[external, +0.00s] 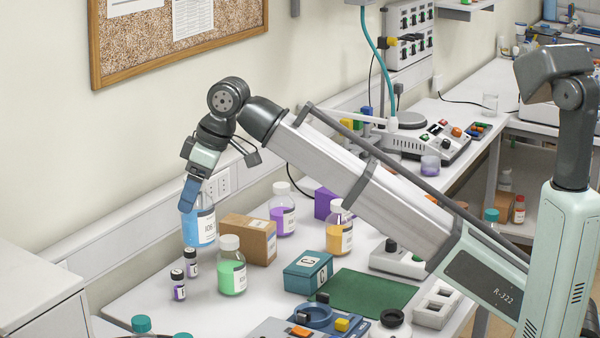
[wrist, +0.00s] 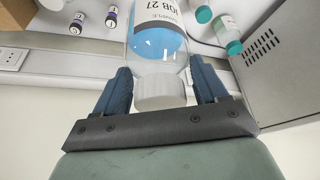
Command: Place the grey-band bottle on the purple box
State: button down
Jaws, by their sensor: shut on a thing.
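My gripper (external: 190,194) points down and is shut on a clear bottle of blue liquid (external: 199,228) near its cap. In the wrist view the blue bottle (wrist: 157,42) sits between the two dark blue fingers, with its pale cap towards the palm and a white label reading "JOB 27". The purple box (external: 325,203) stands farther back to the right, partly hidden by bottles and my arm.
A cardboard box (external: 248,240) stands just right of the held bottle. Bottles of green (external: 232,277), purple (external: 283,217) and yellow liquid (external: 339,236) stand around it. Two small vials (external: 178,288) are in front. A teal box (external: 308,271) and green mat (external: 365,292) lie to the right.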

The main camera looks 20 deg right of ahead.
notch_tip(320, 180, up, 2)
jog(key=shift+a+r, duration=0.1)
jog(key=w+d+m+t, duration=0.1)
jog(key=w+d+m, duration=0.1)
jog(key=w+d, duration=0.6)
jog(key=w+d+m+h, duration=0.1)
jog(key=w+d, duration=0.3)
jog(key=w, duration=0.9)
jog(key=w+d+m+t, duration=0.1)
jog(key=w+d+m, duration=0.1)
jog(key=w+d, duration=0.6)
jog(key=w+d+f+m+h, duration=0.1)
jog(key=w+d+m, duration=0.3)
jog(key=w+d, duration=1.9)
notch_tip(320, 180, down, 15)
jog(key=s+d, duration=0.1)
jog(key=s, duration=0.1)
jog(key=shift+d+t, duration=0.15)
jog(key=shift+t, duration=0.25)
jog(key=shift+s, duration=0.1)
